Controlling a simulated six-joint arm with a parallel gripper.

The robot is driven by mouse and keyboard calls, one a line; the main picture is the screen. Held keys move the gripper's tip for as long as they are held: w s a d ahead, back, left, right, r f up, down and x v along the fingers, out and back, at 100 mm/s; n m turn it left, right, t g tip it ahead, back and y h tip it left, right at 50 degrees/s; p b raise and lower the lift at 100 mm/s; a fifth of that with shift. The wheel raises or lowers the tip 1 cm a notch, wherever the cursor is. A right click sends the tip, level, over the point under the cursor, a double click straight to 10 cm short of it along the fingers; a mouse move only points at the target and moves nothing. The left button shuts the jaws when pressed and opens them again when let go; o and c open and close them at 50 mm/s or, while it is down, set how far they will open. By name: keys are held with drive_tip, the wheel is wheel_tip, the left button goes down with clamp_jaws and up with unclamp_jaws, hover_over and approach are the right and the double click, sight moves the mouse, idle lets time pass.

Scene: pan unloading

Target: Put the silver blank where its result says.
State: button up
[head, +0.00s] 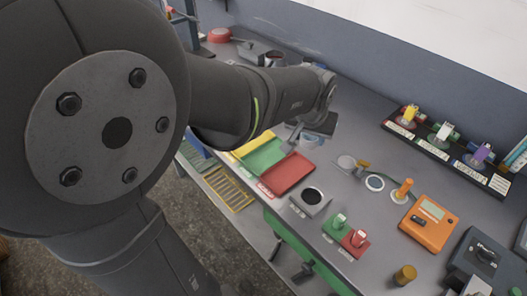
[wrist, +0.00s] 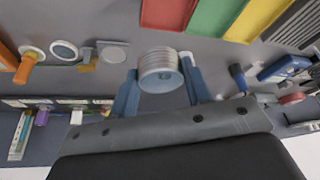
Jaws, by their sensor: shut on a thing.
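My gripper (wrist: 159,68) has its blue fingers on either side of the silver blank (wrist: 158,76), a short ribbed metal cylinder, and is shut on it. The blank shows its ridged side and a round bluish end face. In the head view my arm largely hides the gripper and the blank. A red tray (head: 287,173), a green tray (head: 260,157) and a yellow tray (head: 250,142) stand side by side at the left of the bench. They also show at the top of the wrist view, red (wrist: 165,14), green (wrist: 215,16) and yellow (wrist: 258,18). Tray labels are too small to read.
An orange device (head: 428,222) with a small display, its reading illegible, stands at the right. Nearby are a block with a dark round opening (head: 312,198), green and red switches (head: 346,236), a brass cylinder (head: 404,274) and a black machine (head: 484,256). A labelled rack (head: 447,157) lies along the wall.

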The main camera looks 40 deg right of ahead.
drive_tip(key=shift+s+a+f, duration=0.1)
drive_tip(key=shift+s+f, duration=0.05)
hover_over(276, 152)
wheel_tip(276, 152, down, 7)
drive_tip(key=shift+r, duration=0.1)
drive_tip(key=shift+f, duration=2)
drive_tip(key=o, duration=0.7)
drive_tip(key=shift+f, duration=0.2)
drive_tip(key=shift+o, duration=0.8)
drive_tip(key=shift+s+a+r, duration=0.1)
drive_tip(key=shift+a+r, duration=0.05)
drive_tip(key=shift+r, duration=0.35)
drive_tip(key=v, duration=1.1)
drive_tip(key=shift+r, duration=0.15)
